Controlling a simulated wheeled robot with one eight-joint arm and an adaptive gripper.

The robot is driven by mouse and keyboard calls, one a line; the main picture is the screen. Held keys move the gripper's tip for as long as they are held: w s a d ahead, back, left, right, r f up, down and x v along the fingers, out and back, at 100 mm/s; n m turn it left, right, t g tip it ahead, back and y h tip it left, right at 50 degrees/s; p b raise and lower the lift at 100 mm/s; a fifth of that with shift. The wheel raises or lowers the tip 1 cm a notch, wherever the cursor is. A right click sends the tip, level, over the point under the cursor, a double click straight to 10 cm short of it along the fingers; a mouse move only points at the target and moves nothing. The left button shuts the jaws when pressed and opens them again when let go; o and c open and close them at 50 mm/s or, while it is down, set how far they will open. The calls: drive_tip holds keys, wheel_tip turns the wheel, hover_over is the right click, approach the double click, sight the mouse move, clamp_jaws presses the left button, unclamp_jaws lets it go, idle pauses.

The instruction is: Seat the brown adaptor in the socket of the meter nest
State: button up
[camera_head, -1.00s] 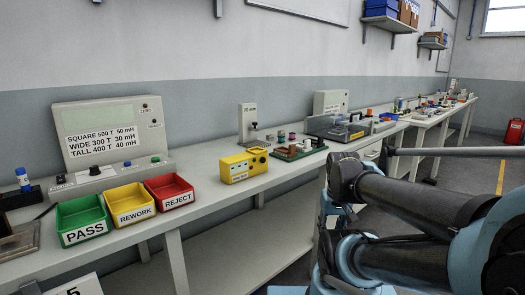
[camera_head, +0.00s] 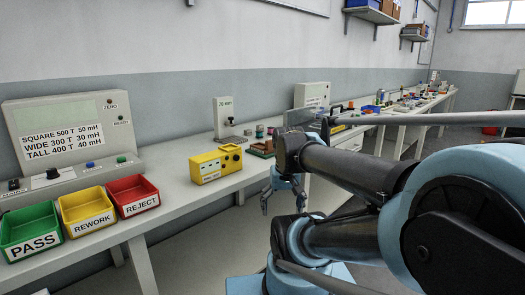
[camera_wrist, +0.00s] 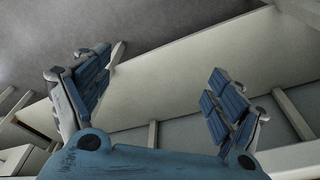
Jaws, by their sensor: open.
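My gripper (camera_head: 283,203) hangs in front of the bench edge, right of the yellow box, open and empty. In the wrist view its two blue-padded fingers (camera_wrist: 158,68) are spread wide with nothing between them. I cannot pick out the brown adaptor or the socket of the meter nest for certain. Small brown and green parts (camera_head: 262,148) stand on the bench just beyond the yellow box, too small to name. My arm hides part of the bench behind it.
A grey meter panel (camera_head: 70,125) stands at the left behind green (camera_head: 32,232), yellow (camera_head: 88,211) and red (camera_head: 133,196) bins. A yellow box (camera_head: 217,163) and a grey upright stand (camera_head: 224,116) are farther along. The bench front edge lies close to my gripper.

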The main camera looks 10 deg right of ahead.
drive_tip(key=w+r+m+g, duration=0.1)
drive_tip(key=w+r+m, duration=0.4)
drive_tip(key=w+r, duration=1.2)
wheel_tip(320, 180, up, 10)
drive_tip(key=m+g, duration=0.1)
drive_tip(key=m, duration=0.4)
hover_over(262, 145)
drive_tip(key=s, duration=0.3)
wheel_tip(262, 145, down, 11)
drive_tip(key=shift+w+f, duration=0.15)
drive_tip(key=shift+w+d+f, duration=0.1)
drive_tip(key=shift+w+f, duration=0.05)
drive_tip(key=shift+f, duration=1.2)
drive_tip(key=shift+w+f, duration=0.1)
drive_tip(key=shift+f, duration=1.2)
drive_tip(key=c, duration=1.1)
